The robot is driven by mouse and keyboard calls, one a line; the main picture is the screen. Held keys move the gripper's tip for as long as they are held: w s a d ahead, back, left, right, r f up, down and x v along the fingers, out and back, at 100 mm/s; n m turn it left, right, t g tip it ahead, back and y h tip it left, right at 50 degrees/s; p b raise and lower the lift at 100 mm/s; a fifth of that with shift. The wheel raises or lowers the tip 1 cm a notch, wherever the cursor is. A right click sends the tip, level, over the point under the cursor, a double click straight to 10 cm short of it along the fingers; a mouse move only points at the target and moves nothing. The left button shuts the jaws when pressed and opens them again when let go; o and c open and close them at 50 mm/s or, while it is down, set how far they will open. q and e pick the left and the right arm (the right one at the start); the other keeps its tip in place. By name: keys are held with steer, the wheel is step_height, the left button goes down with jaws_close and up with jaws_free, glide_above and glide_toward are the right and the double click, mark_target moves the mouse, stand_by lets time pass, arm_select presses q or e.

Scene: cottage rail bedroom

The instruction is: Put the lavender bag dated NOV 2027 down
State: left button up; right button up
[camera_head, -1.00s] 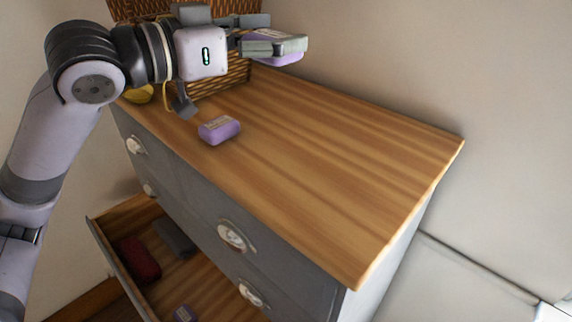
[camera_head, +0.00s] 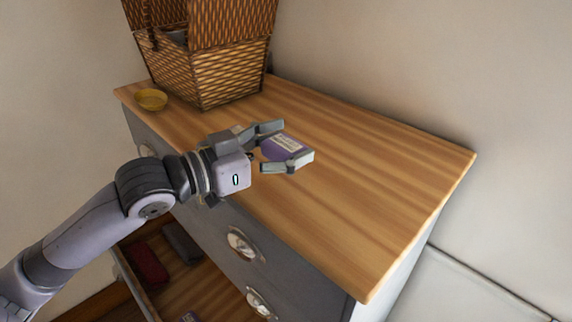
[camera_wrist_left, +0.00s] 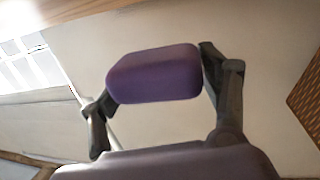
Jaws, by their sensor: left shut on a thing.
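My left gripper (camera_head: 284,147) is shut on a lavender bag (camera_head: 287,149) with a pale label, over the wooden dresser top (camera_head: 340,190). The label's date is too small to read. In the left wrist view, the purple bag (camera_wrist_left: 155,74) sits between both fingers, with the wall behind it. It looks held above the top, but the gap is hard to judge. The second lavender bag, seen earlier on the top, is hidden now, apparently behind my left gripper and arm. My right gripper is not in view.
The right part is clear. Below, an open drawer holds a red item (camera_head: 147,264), a grey item (camera_head: 181,243) and a partly seen purple item (camera_head: 189,317).

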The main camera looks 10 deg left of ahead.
mark_target(286, 182)
arm_select(q)
steer(key=shift+f+p, duration=0.55)
steer(key=shift+f, duration=1.7)
steer(key=shift+f, duration=0.15)
steer(key=o, duration=1)
steer(key=shift+c, duration=0.2)
steer(key=shift+f, duration=0.1)
